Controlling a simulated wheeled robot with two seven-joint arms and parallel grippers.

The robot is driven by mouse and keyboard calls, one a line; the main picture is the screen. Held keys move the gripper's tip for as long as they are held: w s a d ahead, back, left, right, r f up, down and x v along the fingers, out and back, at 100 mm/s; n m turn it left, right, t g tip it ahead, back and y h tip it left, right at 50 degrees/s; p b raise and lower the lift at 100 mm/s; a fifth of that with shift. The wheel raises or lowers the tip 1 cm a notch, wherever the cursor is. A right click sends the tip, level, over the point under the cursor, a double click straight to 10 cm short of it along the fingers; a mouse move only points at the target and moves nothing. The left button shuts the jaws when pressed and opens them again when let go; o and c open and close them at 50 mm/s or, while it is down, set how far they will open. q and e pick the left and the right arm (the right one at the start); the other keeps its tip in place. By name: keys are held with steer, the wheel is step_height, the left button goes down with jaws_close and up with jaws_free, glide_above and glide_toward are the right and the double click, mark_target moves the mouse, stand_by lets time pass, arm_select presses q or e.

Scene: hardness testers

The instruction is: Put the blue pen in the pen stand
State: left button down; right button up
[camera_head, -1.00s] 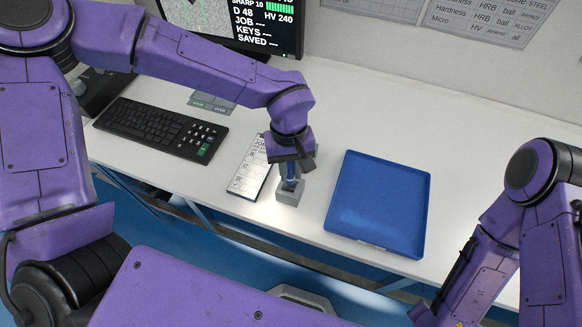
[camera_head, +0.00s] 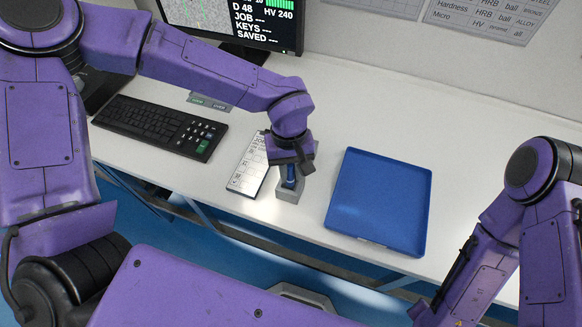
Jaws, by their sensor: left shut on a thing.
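The blue pen (camera_head: 291,174) is upright below my left gripper (camera_head: 291,165), which is shut on it. The pen's lower end is at the mouth of the grey pen stand (camera_head: 289,193), a small block near the table's front edge. The pen's upper part is hidden by the gripper, and how deep its lower end sits in the stand cannot be told. My right arm shows at the right edge, but its gripper is not in view.
A blue tray (camera_head: 381,200) lies right of the stand, and a white job card (camera_head: 247,172) lies close on its left. A black keyboard (camera_head: 150,126) and a monitor (camera_head: 240,20) stand farther left. The table behind the tray is clear.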

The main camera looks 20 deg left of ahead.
arm_select(q)
steer(key=shift+f+b, duration=0.45)
steer(key=shift+f, duration=1)
steer(key=c, duration=0.9)
jaws_free()
steer(key=shift+r, duration=0.1)
steer(key=r, duration=0.7)
steer(key=w+r, duration=0.1)
steer(key=r, duration=0.2)
steer(key=shift+w+a+r, duration=0.1)
steer(key=shift+a+r, duration=0.1)
steer(key=shift+a, duration=0.1)
